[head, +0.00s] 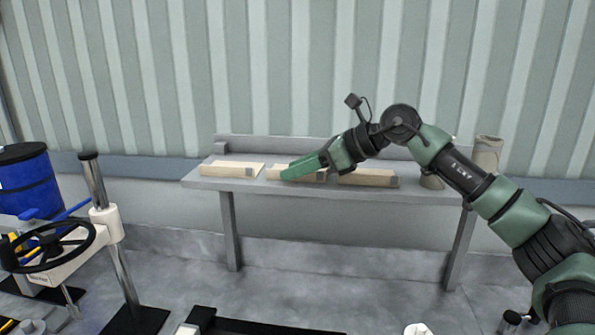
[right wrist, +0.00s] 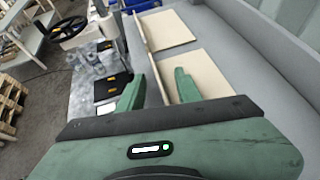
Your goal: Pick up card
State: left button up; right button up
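Three pale beige, flat box-like pieces lie in a row on a grey bench (head: 205,182); which one is the card I cannot tell. They are the left piece (head: 231,168), the middle piece (head: 276,170) and the right piece (head: 366,179). My right gripper (head: 290,173) is at the middle piece and hides part of it. In the right wrist view its green fingers (right wrist: 160,76) are apart, with the near piece's front edge between them; contact is unclear. The near piece (right wrist: 209,72) and a farther piece (right wrist: 168,31) show there. My left gripper is not in view.
A beige roll-like object (head: 487,153) stands at the bench's right end. A black handwheel (head: 47,243) on a stand and a blue drum (head: 28,185) are at the left. A corrugated wall (head: 290,70) is behind the bench. Floor shows below it.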

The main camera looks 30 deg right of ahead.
grip_shut()
notch_tip(320, 180, up, 20)
jog(key=shift+b, duration=0.35)
dwell(0.3)
